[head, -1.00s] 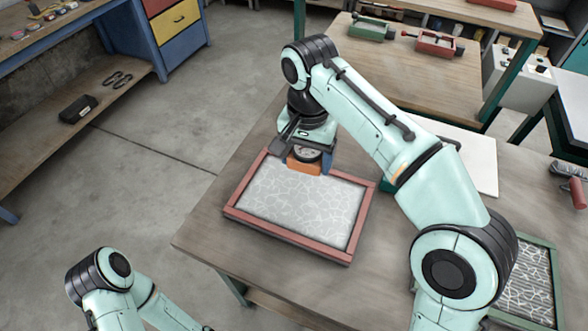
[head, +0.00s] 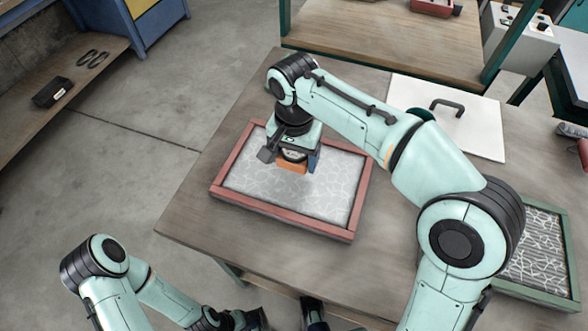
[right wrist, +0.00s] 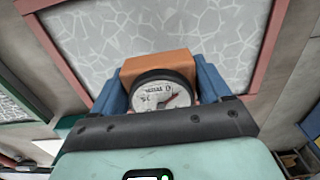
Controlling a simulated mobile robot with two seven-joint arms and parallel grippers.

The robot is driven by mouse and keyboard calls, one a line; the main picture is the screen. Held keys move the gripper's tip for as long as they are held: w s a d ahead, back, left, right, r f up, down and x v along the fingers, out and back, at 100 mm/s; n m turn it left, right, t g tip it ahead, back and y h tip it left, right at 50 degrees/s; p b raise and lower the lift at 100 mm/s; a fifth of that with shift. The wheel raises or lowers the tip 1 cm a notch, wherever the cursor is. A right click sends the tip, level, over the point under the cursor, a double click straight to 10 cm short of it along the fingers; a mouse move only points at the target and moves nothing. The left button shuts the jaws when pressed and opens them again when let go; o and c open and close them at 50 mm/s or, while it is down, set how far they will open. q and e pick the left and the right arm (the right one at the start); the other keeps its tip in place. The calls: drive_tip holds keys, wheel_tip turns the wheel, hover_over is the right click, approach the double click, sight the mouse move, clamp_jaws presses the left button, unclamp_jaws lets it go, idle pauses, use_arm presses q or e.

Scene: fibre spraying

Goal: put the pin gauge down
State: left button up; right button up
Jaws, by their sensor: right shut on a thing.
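My right gripper (head: 291,161) is shut on the pin gauge (head: 292,167), an orange block with a round white dial. In the right wrist view the gauge (right wrist: 160,66) sits between blue fingers with its dial facing the camera. The gauge is over the back part of a white, fibre-patterned panel in a red frame (head: 282,222). I cannot tell whether it touches the panel. My left arm comes in at the lower left; its gripper (head: 238,320) is dark and partly cut off at the bottom edge, so its jaws are unclear.
The red frame lies on a wooden table (head: 190,207). A green-framed panel (head: 538,293) lies at the right, partly behind my right arm. A white board with a dark handle (head: 447,106) lies at the back. Bare tabletop shows left of the red frame.

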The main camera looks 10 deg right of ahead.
sight(294, 178)
drive_tip(key=shift+f+b, duration=0.5)
drive_tip(key=shift+f, duration=1.8)
drive_tip(key=shift+f, duration=0.15)
drive_tip(key=o, duration=1.2)
wheel_tip(294, 178, up, 12)
drive_tip(key=p, duration=0.3)
